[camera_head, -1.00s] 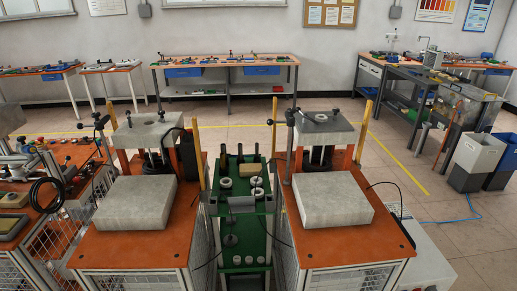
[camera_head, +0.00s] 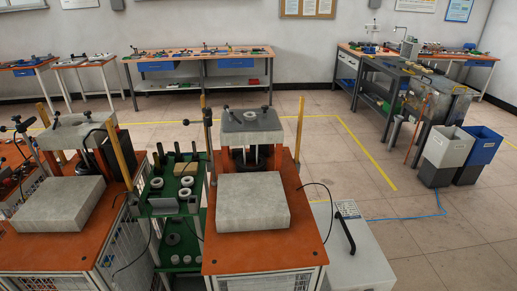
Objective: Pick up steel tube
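I cannot tell for sure which thing is the steel tube. Several short, light grey ring-shaped pieces (camera_head: 186,182) sit on the top shelf of the green cart (camera_head: 158,208), between two orange workstations. Dark upright cylinders (camera_head: 178,150) stand at the back of that shelf. More round pieces (camera_head: 187,259) sit on the lower green shelf. Another grey ring (camera_head: 249,115) lies on top of the right press. Neither of my grippers shows in the head view.
The right orange workstation (camera_head: 225,256) holds a grey block (camera_head: 252,200); the left one (camera_head: 40,250) holds a similar block (camera_head: 62,203). Yellow posts (camera_head: 299,125) rise beside the presses. Grey and blue bins (camera_head: 447,148) stand at the right. The floor between workstations and back tables is open.

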